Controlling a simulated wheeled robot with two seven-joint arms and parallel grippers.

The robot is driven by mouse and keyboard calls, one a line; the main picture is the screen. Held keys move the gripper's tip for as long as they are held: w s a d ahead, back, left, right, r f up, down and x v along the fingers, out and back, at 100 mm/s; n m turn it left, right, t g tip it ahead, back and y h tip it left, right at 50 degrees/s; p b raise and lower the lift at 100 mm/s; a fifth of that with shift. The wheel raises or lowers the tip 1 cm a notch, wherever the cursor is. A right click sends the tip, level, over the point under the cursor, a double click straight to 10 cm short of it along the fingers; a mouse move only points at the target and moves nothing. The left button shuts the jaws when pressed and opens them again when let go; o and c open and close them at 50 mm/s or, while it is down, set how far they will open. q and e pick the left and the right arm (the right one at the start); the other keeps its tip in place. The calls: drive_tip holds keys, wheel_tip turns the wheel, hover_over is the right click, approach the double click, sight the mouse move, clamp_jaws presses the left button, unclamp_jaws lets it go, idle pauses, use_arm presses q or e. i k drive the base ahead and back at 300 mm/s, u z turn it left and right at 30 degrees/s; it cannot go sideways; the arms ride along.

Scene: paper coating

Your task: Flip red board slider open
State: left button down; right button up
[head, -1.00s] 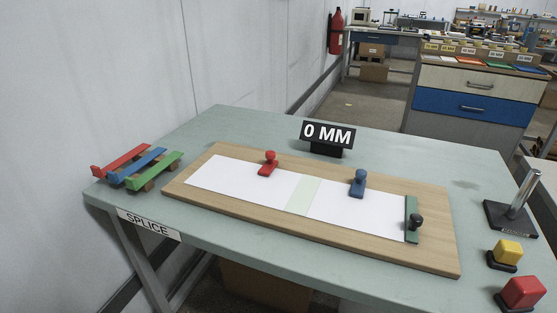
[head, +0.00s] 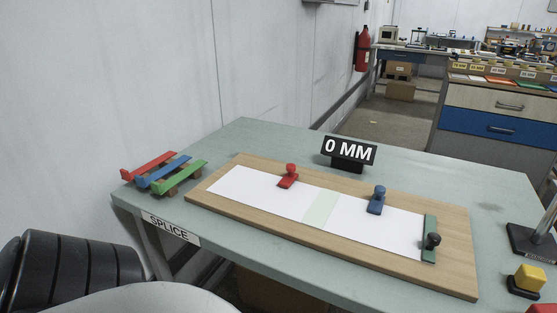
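In the head view a wooden board (head: 225,209) lies on the green-grey table, with white paper (head: 262,194) and a pale green strip (head: 321,207) across the paper's middle. A red slider (head: 288,177) with a round knob sits at the board's far edge, left of the strip. A blue slider (head: 376,201) sits to its right. A green bar with a black knob (head: 432,241) lies across the paper's right end. Neither gripper is in view. A part of my own body shows at the lower left, apart from the board.
Red, blue and green strips (head: 165,173) rest on blocks at the table's left end. A "0 MM" sign (head: 348,152) stands behind the board. A metal post on a dark base (head: 533,243) and a yellow block (head: 529,277) are at the right. The table (head: 255,132) is clear at the back left.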

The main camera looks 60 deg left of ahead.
sight(288, 180)
drive_tip(key=k, duration=0.6)
drive_tip(key=u, duration=1.05)
drive_tip(key=i, duration=0.5)
